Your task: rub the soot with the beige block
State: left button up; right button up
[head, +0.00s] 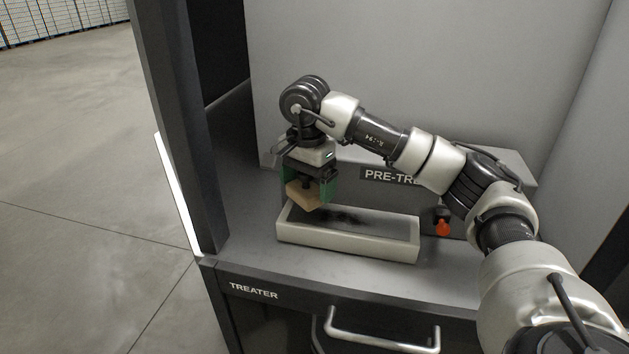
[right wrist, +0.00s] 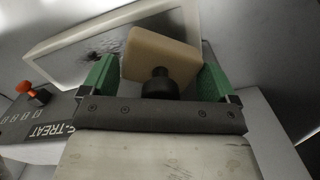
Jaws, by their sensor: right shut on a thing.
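My right gripper (head: 309,190) is shut on the beige block (head: 305,196), with a green finger on each side of it. The block hangs at the left end of the white-rimmed tray (head: 345,236), and whether it touches the surface I cannot tell. The dark soot (head: 347,218) lies on the tray's grey surface, to the right of the block. In the right wrist view the block (right wrist: 160,58) sits between the green fingers (right wrist: 158,80), with a black knob on it. The soot (right wrist: 103,50) shows beside it there. My left gripper is not in view.
The tray stands on a grey bench marked TREATER (head: 254,290), with a drawer handle (head: 382,340) below. An orange knob (head: 442,228) is right of the tray. A dark post (head: 180,130) stands at the left, and grey walls close the back and right.

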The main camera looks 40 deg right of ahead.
jog(key=shift+d, duration=0.1)
jog(key=shift+r+p, duration=2.2)
jog(key=shift+r, duration=0.85)
jog(key=shift+r+p, duration=1.15)
jog(key=shift+r, duration=0.35)
jog(key=shift+f, duration=0.1)
